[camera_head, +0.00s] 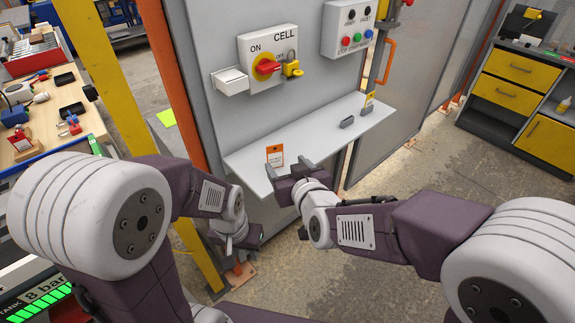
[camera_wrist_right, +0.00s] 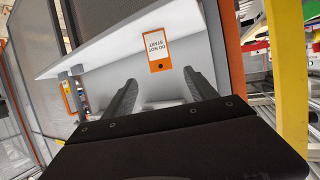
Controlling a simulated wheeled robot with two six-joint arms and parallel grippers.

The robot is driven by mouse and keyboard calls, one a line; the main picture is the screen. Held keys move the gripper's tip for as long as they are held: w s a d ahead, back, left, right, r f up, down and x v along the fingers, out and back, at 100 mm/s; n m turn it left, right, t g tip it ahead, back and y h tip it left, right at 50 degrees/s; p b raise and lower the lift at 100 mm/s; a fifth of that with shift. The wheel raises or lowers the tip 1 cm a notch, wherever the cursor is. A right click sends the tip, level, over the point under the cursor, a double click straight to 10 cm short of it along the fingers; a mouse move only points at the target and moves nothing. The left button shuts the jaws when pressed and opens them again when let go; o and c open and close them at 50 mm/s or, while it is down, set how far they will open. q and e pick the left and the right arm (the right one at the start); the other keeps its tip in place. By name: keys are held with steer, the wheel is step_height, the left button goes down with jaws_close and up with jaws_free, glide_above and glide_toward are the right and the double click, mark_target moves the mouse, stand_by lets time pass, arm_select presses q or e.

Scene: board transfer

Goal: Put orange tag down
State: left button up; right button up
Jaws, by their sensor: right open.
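The orange tag (camera_head: 275,156), with a white label, is at the near left part of the grey shelf. In the right wrist view the tag (camera_wrist_right: 159,51) reads "DO NOT START" upside down. I cannot tell whether it lies flat or leans. My right gripper (camera_head: 287,166) is open at the shelf's front edge, beside the tag. In the wrist view its fingers (camera_wrist_right: 160,95) stand apart with nothing held, and the tag shows beyond them. My left gripper (camera_head: 238,238) hangs low, left of the shelf; its jaws are not clear.
The shelf (camera_head: 318,130) also has a small grey holder (camera_head: 347,122) and a yellow tag (camera_head: 369,101) in a second one. Above are a red rotary switch (camera_head: 267,67) with a yellow padlock (camera_head: 292,69) and a button box (camera_head: 357,30). A yellow post (camera_head: 120,80) stands left.

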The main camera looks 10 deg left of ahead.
steer(key=shift+s, duration=0.1)
steer(key=s+d+f+m+g+h, duration=0.2)
steer(key=d+f+g, duration=0.1)
steer(key=d+f, duration=0.4)
steer(key=s+d+f+m+g+h, duration=0.1)
steer(key=s+d+f+g+h, duration=0.3)
steer(key=d, duration=0.6)
steer(key=s+d+f+m+g, duration=0.3)
steer(key=s+d+f+g, duration=0.1)
steer(key=s+d, duration=0.5)
steer(key=shift+d+f+h, duration=0.4)
steer(key=shift+d+f, duration=0.4)
steer(key=shift+f, duration=0.05)
